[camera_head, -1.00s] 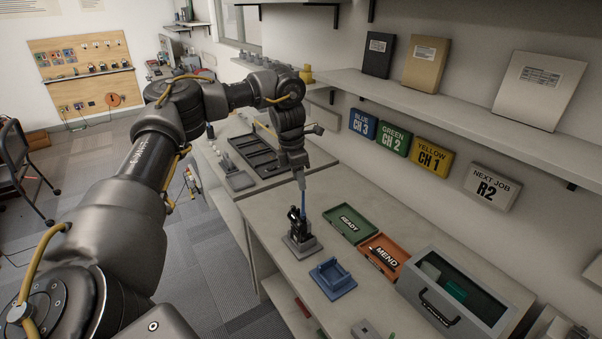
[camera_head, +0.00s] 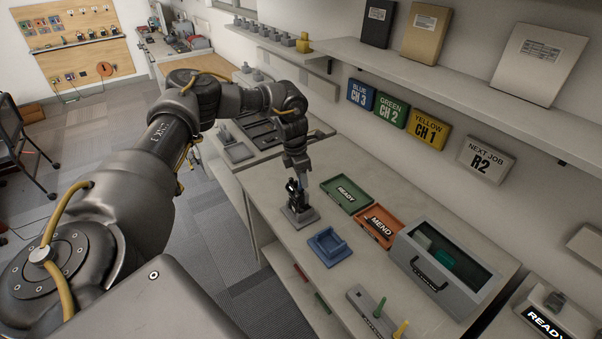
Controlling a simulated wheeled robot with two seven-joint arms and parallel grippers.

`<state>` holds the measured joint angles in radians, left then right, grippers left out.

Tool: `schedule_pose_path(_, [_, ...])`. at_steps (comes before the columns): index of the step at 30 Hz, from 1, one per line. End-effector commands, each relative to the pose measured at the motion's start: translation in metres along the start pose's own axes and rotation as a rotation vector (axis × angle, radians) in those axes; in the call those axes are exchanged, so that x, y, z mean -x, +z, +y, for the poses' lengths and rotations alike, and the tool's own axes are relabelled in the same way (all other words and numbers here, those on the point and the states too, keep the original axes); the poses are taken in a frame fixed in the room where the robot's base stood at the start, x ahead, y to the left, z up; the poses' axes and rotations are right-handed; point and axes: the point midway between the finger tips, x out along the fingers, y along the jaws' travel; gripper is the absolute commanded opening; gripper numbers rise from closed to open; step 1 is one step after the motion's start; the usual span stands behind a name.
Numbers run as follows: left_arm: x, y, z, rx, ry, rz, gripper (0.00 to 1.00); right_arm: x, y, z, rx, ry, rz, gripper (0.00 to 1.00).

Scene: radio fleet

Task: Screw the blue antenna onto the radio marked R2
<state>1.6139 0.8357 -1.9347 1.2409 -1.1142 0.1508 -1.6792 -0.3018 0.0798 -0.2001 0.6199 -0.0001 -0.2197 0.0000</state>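A black radio (camera_head: 293,190) stands upright in a grey holder (camera_head: 300,216) on the bench. Its marking is too small to read. My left gripper (camera_head: 301,171) is right above the radio, pointing down, and appears shut on the blue antenna (camera_head: 303,182). Only a short piece of blue shows between the fingers and the radio top; I cannot tell whether its lower end is threaded in. A wall sign (camera_head: 485,160) reads "NEXT JOB R2". My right gripper is out of view.
A blue cradle (camera_head: 331,246), green READY tray (camera_head: 346,194), orange MEND tray (camera_head: 377,226) and grey lidded box (camera_head: 445,265) stand to the right. A grey rack (camera_head: 362,302) in front holds a green antenna (camera_head: 380,308) and a yellow antenna (camera_head: 401,328).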

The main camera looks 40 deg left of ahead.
Motion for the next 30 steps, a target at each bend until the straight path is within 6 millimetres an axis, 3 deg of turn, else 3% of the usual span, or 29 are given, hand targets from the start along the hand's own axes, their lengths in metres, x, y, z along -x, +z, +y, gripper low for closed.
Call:
schedule_pose_path(2, [0.0001,0.0000,0.0000,0.000,0.000,0.000,0.34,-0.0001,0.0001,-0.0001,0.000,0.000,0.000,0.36])
schedule_pose_path(10, [0.0003,-0.0001,0.0000,0.000,0.000,0.000,0.00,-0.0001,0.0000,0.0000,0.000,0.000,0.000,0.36])
schedule_pose_path(17, [0.0007,-0.0001,0.0001,-0.022,-0.003,0.000,0.00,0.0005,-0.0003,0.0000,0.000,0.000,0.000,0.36])
schedule_pose_path(24, [0.0013,0.0000,-0.0004,-0.300,-0.045,0.000,0.00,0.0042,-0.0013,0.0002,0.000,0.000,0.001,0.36])
schedule_pose_path(30, [0.0007,-0.0001,-0.0008,-0.399,-0.060,0.000,0.00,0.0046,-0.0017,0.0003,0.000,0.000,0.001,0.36])
